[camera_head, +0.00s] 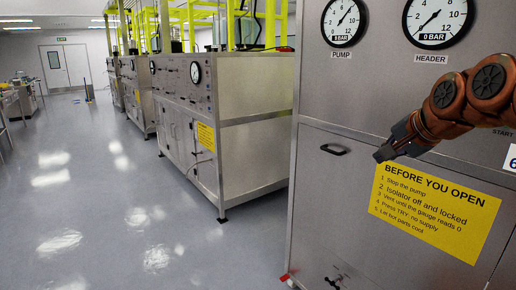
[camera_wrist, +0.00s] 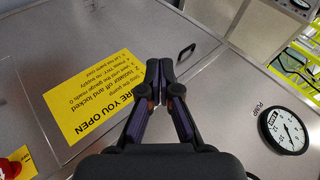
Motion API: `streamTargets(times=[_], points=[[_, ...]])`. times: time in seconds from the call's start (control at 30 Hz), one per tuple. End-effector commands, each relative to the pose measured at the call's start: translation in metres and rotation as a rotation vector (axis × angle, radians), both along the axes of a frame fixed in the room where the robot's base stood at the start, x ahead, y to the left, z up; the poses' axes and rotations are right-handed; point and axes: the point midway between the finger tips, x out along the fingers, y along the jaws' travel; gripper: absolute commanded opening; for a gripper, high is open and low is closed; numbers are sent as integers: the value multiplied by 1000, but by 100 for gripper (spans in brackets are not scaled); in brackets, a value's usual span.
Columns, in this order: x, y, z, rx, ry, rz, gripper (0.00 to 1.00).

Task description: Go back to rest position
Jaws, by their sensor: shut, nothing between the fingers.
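My gripper (camera_head: 384,152) is at the right of the head view, at the end of my brown arm. It is in front of the steel cabinet panel, just above the upper left corner of the yellow "BEFORE YOU OPEN" sign (camera_head: 432,212). In the wrist view my gripper (camera_wrist: 161,66) has its fingertips together with nothing held. The sign (camera_wrist: 88,112) lies to its left there, and a black door handle (camera_wrist: 186,52) is just beyond the tips. I cannot tell whether the fingers touch the panel.
The PUMP gauge (camera_head: 343,22) and HEADER gauge (camera_head: 438,20) are on the upper panel. A red button (camera_wrist: 10,168) shows at the lower left of the wrist view. More steel units (camera_head: 240,110) stand further back. The grey floor (camera_head: 90,200) on the left is clear.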

Motion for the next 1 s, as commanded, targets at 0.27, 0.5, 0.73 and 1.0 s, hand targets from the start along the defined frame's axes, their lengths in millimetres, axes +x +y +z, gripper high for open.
streamTargets(times=[0.27,0.5,0.73,1.0], points=[[-76,82,-85,-258,203,337,0],[-161,111,-166,-412,408,589,0],[-255,113,-239,-480,623,797,0],[-332,108,-284,-469,784,933,0]])
